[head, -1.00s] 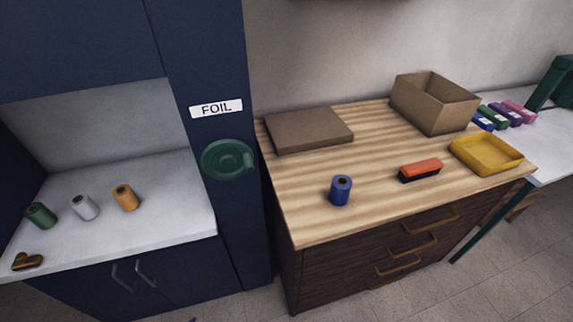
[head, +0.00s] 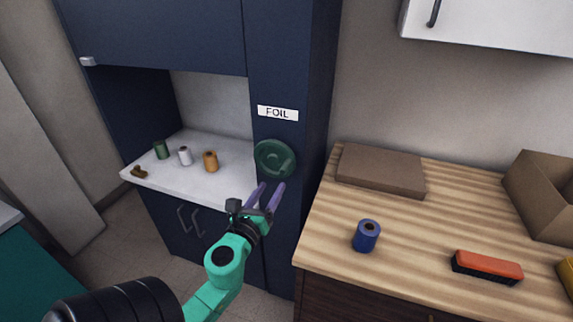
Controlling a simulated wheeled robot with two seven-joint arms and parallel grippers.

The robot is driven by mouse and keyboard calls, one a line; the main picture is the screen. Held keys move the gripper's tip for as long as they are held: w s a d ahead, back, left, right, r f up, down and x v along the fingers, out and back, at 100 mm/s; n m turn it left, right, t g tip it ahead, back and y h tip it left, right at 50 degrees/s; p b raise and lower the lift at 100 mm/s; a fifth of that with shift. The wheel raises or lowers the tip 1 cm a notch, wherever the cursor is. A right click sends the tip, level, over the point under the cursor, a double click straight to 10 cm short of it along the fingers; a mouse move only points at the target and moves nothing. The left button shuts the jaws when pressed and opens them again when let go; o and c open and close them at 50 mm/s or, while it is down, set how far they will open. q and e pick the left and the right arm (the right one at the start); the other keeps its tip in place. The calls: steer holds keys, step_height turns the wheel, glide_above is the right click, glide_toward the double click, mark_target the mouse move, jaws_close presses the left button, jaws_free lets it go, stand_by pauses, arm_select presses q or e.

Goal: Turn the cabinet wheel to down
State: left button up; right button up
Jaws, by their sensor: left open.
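The green cabinet wheel (head: 274,160) is mounted on the dark blue cabinet's front panel (head: 290,60), below a white FOIL label (head: 278,113). A small round knob shows on the wheel's lower right part. My left gripper (head: 269,190) reaches up from below, with its two purple fingers apart and nothing between them. Its fingertips appear just below the wheel; I cannot tell whether they touch it. My right gripper is not in view.
Green (head: 161,150), white (head: 185,156) and orange (head: 210,161) spools stand on the cabinet's white shelf. The wooden counter (head: 330,225) at right holds a flat brown box (head: 380,171), a blue spool (head: 367,236) and an orange-topped brush (head: 487,267).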

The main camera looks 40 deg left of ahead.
mark_target(282, 173)
arm_select(q)
steer(key=x, duration=0.3)
steer(key=p+x, duration=0.1)
steer(key=x, duration=0.5)
steer(key=shift+w+d+r+p, duration=0.1)
steer(key=shift+w+d+p, duration=0.1)
steer(key=shift+w+p, duration=0.1)
steer(key=shift+w+a, duration=0.1)
steer(key=c, duration=0.8)
jaws_close()
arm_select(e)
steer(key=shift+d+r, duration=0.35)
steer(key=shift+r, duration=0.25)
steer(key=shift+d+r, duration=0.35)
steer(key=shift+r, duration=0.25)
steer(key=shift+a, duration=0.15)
